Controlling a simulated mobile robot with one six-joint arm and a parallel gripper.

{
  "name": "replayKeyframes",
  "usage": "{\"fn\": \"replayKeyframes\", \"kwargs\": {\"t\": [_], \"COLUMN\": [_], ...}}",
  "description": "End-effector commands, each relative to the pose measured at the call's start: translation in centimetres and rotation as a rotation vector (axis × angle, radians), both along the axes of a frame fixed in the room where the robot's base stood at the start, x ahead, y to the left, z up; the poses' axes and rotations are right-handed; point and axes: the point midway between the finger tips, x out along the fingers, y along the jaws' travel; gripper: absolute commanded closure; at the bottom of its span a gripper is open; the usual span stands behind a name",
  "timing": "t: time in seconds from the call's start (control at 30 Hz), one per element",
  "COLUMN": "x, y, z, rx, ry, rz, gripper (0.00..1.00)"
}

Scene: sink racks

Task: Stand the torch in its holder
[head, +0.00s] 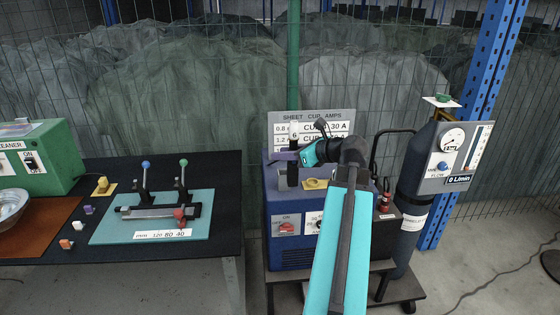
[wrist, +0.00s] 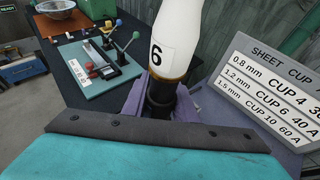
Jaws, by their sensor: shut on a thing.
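The torch (wrist: 176,35) has a white cup marked 6, a gold ring and a dark body. It stands nearly upright between the purple fingers of my gripper (wrist: 160,101), which are shut on it. In the head view the torch's white cup (head: 294,132) rises above my gripper (head: 287,155), over the left part of the blue welding machine's top. A grey upright piece (head: 289,178) shows just below the fingers and may be the holder. The torch's lower end is hidden, so I cannot tell whether it sits in the holder.
The blue welding machine (head: 285,251) has a sheet-cup-amps sign (head: 312,118) behind. A gas cylinder (head: 410,235) with a flow gauge stands right. The black table (head: 130,172) at left bears a teal clamp board (head: 110,232). A yellow piece (head: 316,184) lies near the gripper.

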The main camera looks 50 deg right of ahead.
Motion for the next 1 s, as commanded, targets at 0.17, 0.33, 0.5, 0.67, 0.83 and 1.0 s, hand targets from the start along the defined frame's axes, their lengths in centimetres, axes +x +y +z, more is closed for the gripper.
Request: {"fn": "replayKeyframes", "kwargs": {"t": [0.17,0.33,0.5,0.67,0.83,1.0], "x": [1.8,3.4,5.0,6.5,8.1,9.6], "y": [-1.3,-2.6,-3.8,-4.8,-6.1,-7.2], "z": [0.0,-0.1,-0.3,-0.5,-0.7,-0.8], "rx": [0.002,0.001,0.001,0.000,0.001,0.001], "ry": [-0.001,-0.001,-0.002,-0.001,-0.002,-0.002], "rz": [0.001,0.002,0.001,0.003,0.001,0.002], "gripper": [1.00,1.00,1.00,1.00,1.00,1.00]}}
